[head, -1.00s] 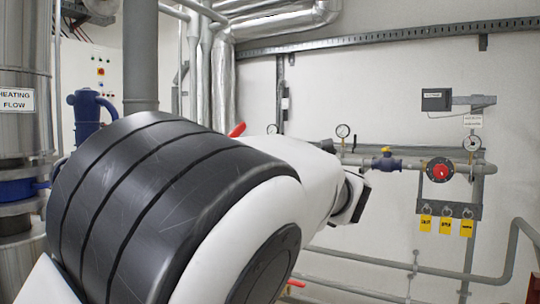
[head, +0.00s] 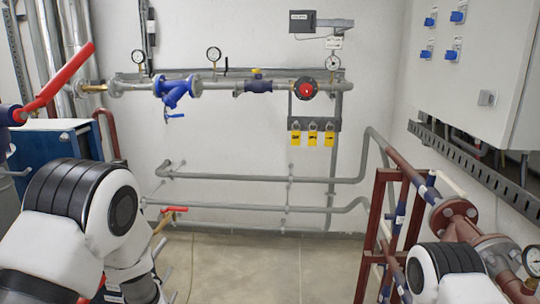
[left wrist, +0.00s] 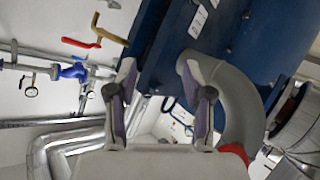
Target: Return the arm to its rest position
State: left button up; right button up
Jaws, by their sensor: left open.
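My left arm (head: 75,215), white with black joint bands, is at the lower left of the head view, bent downward. Its gripper cannot be made out there. In the left wrist view my left gripper (left wrist: 158,78) is open, with its two purple-grey fingers apart and nothing held between them. A dark blue unit (left wrist: 240,45) and a thick grey pipe elbow (left wrist: 235,95) lie beyond the fingers. Part of my right arm (head: 447,270) shows at the lower right of the head view. Its gripper is out of view.
A red lever handle (head: 60,82) juts in above my left arm, near the blue cabinet (head: 55,150). A brown-red pipe frame (head: 375,225) stands beside my right arm. Wall pipes carry a blue strainer (head: 178,90) and yellow tags (head: 312,138). The middle floor (head: 240,265) is clear.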

pick_arm(q)
jog(key=s+d+f+m+g+h, duration=0.1)
jog(key=s+f+m+g+h, duration=0.3)
jog(key=s+f, duration=0.8)
jog(key=s+d+f+m+g+h, duration=0.1)
jog(key=s+f+m+g, duration=0.1)
jog(key=s, duration=0.6)
jog(key=s+d+f+m+g+h, duration=0.1)
jog(key=s+d+f+m+g, duration=0.1)
jog(key=s+f, duration=0.3)
jog(key=s+d+f+m+g+h, duration=0.1)
jog(key=s+d+f+m+g, duration=0.1)
jog(key=s, duration=1)
notch_tip(320, 180, down, 2)
jog(key=shift+f+m+g, duration=0.1)
jog(key=shift+m+g, duration=0.4)
jog(key=shift+g, duration=0.1)
